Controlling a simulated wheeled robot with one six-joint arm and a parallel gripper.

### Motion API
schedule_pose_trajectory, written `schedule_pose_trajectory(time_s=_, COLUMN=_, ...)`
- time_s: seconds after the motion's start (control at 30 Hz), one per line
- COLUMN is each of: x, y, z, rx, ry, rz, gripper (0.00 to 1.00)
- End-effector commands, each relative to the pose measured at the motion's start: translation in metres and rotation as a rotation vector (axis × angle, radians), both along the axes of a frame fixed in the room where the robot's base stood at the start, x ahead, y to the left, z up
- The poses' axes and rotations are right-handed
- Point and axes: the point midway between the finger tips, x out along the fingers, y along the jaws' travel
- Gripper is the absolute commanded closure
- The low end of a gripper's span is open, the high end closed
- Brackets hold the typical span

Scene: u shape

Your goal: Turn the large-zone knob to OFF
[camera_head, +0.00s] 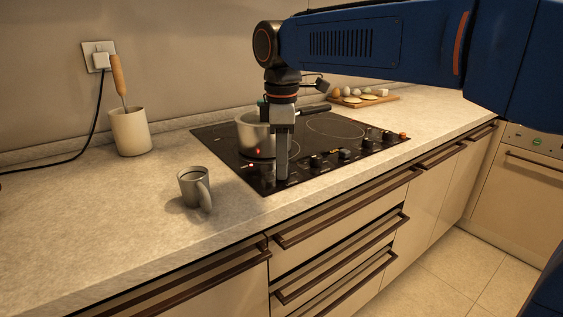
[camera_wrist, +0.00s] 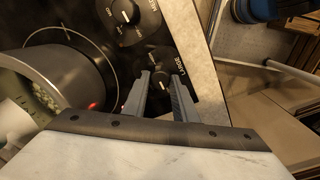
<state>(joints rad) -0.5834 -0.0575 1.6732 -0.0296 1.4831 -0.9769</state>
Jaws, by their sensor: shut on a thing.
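The black cooktop (camera_head: 222,137) is set in the counter, with a row of knobs along its front edge. In the wrist view the large-zone knob (camera_wrist: 159,82), black with a light pointer mark and the label "LARGE" beside it, lies between my two fingertips. My gripper (camera_head: 282,178) points straight down at the cooktop's near left corner and is shut on that knob. In the wrist view my gripper (camera_wrist: 160,88) hides part of the dial, so the knob's exact setting cannot be read. In the head view the arm's end hides this knob.
A pot (camera_head: 252,135) stands on the cooktop right behind my gripper, with a red light close by. A grey mug (camera_head: 192,186) stands left of the cooktop. A utensil crock (camera_head: 130,132) is farther left. A wooden board (camera_head: 372,99) with food lies at the back right.

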Motion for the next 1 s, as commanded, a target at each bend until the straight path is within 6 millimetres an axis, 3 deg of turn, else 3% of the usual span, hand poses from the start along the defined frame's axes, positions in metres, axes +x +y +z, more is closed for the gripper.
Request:
schedule_pose_trajectory(time_s=0.47, x=0.0006, y=-0.0001, z=0.0009, rx=0.001, ry=-0.003, rz=0.014, gripper=0.97)
schedule_pose_trajectory(time_s=0.5, x=0.0006, y=-0.0001, z=0.0009, rx=0.001, ry=-0.003, rz=0.013, gripper=0.7)
schedule_pose_trajectory(time_s=0.57, x=0.0005, y=0.0, z=0.0009, rx=0.001, ry=-0.003, rz=0.013, gripper=0.56)
schedule_pose_trajectory(time_s=1.0, x=0.0, y=0.0002, z=0.0088, rx=0.001, ry=-0.002, rz=0.013, gripper=0.56)
